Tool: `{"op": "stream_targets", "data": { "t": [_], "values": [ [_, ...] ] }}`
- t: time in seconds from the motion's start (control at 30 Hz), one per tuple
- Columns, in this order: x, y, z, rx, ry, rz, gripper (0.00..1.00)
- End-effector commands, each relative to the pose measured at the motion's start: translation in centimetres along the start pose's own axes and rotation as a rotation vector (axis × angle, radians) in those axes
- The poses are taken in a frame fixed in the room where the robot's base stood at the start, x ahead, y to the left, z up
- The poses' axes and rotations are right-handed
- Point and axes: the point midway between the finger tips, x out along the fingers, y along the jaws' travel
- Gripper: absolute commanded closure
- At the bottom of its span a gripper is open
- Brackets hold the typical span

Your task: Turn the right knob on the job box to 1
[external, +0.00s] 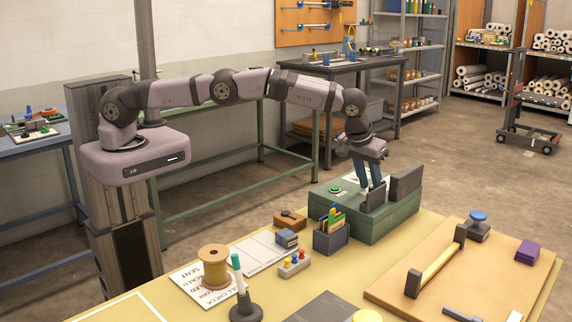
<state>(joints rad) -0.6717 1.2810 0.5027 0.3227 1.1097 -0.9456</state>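A green box (388,228), apparently the job box, stands at the back of the yellow table. A green round button (335,188) and a pale label show on the left of its top. Two dark upright plates stand on its right part, the larger one (406,183) at the far right. My gripper (371,190) points down over the middle of the box top, with its fingertips close to the smaller dark plate (374,197). I cannot tell whether it touches anything. The right knob and its markings cannot be made out. The finger gap is too small to read.
In front of the box stand a pen holder (331,238), a small block with coloured pegs (294,263), a thread spool (214,267) and a dark stand with a teal top (245,304). A wooden board (490,275) with a yellow-barred handle lies at right.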

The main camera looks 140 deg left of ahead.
Motion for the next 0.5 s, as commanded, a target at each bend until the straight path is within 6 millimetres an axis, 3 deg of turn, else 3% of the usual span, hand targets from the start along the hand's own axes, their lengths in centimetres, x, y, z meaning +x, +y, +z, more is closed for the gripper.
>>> {"op": "stream_targets", "data": {
  "t": [0.5],
  "values": [
    [-0.8,0.07,-0.01,0.001,0.001,0.002,0.68]
  ]
}}
